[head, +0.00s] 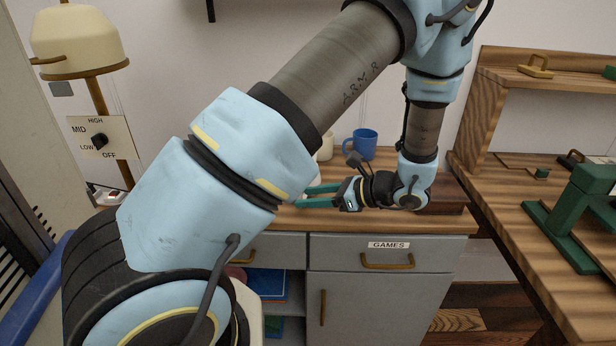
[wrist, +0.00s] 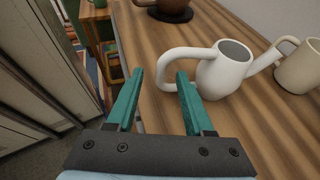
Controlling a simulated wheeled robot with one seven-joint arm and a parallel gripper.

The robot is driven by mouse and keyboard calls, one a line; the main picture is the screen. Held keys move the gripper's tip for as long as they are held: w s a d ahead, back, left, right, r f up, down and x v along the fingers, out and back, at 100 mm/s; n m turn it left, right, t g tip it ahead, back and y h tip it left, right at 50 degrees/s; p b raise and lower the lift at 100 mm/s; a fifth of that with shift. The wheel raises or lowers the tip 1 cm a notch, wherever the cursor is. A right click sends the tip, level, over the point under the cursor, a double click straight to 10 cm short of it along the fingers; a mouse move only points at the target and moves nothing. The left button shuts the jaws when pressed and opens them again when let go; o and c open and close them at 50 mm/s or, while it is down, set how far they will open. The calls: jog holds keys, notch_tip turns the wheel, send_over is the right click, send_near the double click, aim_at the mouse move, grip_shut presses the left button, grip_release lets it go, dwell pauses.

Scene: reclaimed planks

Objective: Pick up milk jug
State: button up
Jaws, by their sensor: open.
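A white jug (wrist: 225,75) with a looped handle on its left and a long spout on its right stands upright on the wooden counter in the wrist view. I take it to be the milk jug. My gripper (wrist: 160,75) is open, with two teal fingers. The outer bend of the jug's handle appears between the fingertips in the picture; I cannot tell whether they touch it. The right fingertip overlaps the handle's lower part. In the head view my gripper (head: 312,195) is low over the counter, and my arm hides most or all of the jug.
A cream mug (wrist: 299,68) stands just right of the jug's spout. A blue mug (head: 365,144) stands at the back of the counter (head: 440,221). A brown pot (wrist: 172,10) is at the wrist view's top. A lamp (head: 78,40) and a green stand (head: 582,215) are farther off.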

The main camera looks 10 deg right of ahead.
aim_at(300, 197)
jog(key=shift+x, duration=1.55)
jog(key=shift+r, duration=0.1)
jog(key=shift+c, duration=0.2)
grip_shut()
